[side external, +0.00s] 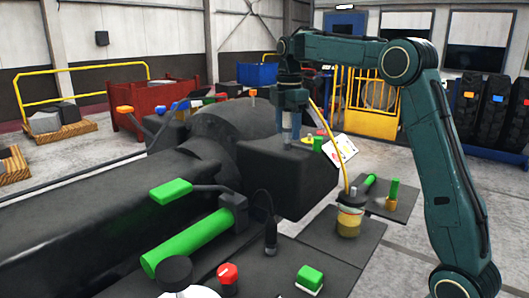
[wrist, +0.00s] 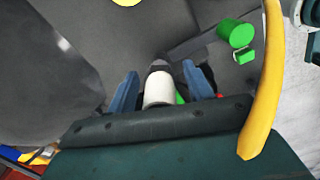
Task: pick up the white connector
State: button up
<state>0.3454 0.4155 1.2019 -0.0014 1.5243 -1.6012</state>
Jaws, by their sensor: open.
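The white connector (wrist: 159,90) shows in the wrist view as a short white cylinder with a dark end. It lies in line between the two blue fingers of my gripper (wrist: 161,72), with a visible gap on each side. The fingers are open, and I cannot tell how deep the connector is between them. In the side view, my gripper (side external: 290,128) points down over the dark casting block (side external: 300,172). I cannot make out the connector clearly there.
A yellow hose (wrist: 268,90) runs along my wrist. A glass jar (side external: 349,222) stands to the right. A red bin (side external: 150,105) is behind.

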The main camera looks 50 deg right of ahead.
aim_at(290, 111)
dwell(0.4)
jog(key=c, duration=0.9)
jog(key=shift+r, duration=0.2)
jog(key=shift+r, duration=4.75)
jog(key=shift+s+d, duration=0.1)
jog(key=shift+s, duration=0.05)
